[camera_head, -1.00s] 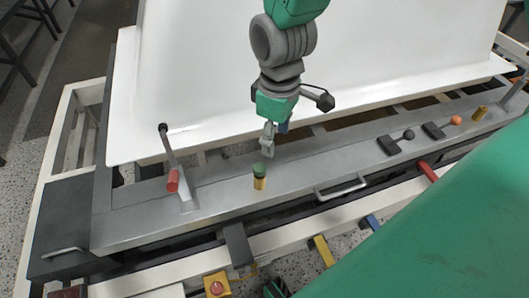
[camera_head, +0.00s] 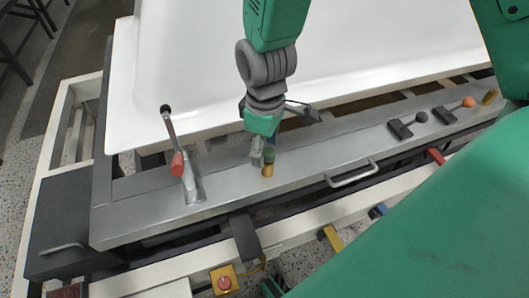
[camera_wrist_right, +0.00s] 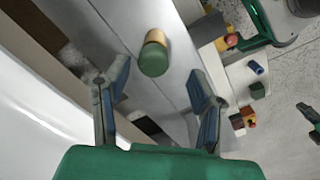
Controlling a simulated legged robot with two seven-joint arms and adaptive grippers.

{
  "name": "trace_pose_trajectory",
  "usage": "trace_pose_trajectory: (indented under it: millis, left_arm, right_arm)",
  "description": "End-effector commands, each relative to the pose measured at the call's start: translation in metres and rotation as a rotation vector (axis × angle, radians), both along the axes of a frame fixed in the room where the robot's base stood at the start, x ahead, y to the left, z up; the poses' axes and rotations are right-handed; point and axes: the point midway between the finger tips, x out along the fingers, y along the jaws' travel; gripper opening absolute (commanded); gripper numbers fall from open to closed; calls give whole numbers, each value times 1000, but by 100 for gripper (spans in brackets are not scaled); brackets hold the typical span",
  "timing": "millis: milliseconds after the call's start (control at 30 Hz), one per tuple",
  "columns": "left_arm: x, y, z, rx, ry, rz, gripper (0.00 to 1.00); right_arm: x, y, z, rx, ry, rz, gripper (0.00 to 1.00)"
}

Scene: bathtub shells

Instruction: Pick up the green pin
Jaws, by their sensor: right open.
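The green pin (camera_head: 268,170) stands upright on the grey metal ledge, with a green top and a brass-yellow lower part. In the right wrist view the pin (camera_wrist_right: 153,58) shows its round green cap and yellow side. My right gripper (camera_head: 260,153) is just beside the pin, its fingers partly overlapping it in the head view. In the wrist view the open right gripper (camera_wrist_right: 158,82) has its fingers spread, with the pin just past the tips and between their lines. It holds nothing.
The white tub shell (camera_head: 180,70) rises behind the gripper.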

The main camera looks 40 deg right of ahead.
Motion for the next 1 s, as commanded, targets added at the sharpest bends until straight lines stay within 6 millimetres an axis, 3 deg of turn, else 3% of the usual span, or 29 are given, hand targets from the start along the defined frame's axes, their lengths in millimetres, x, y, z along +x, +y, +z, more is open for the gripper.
trace_pose_trajectory:
  millis: [33,133,400,533,567,867,1000]
  left_arm:
    - [0,0,-10,0,0,0,0]
    - [0,0,-15,0,0,-1,0]
    - [0,-1,-14,-1,0,-1,0]
    - [0,0,-14,0,0,-1,0]
    - [0,0,-14,0,0,-1,0]
    - [0,0,-13,0,0,-1,0]
    - [0,0,-6,0,0,-1,0]
  right_arm:
    - [1,-2,-14,1,2,-4,51]
    - [0,-3,-27,2,2,-2,51]
    - [0,-1,-28,-1,-1,-2,51]
    - [0,1,-28,-2,0,-2,5]
    - [0,0,-28,-2,0,-2,0]
    - [1,0,-27,1,-2,-1,0]
    - [2,0,-12,1,-5,-1,0]
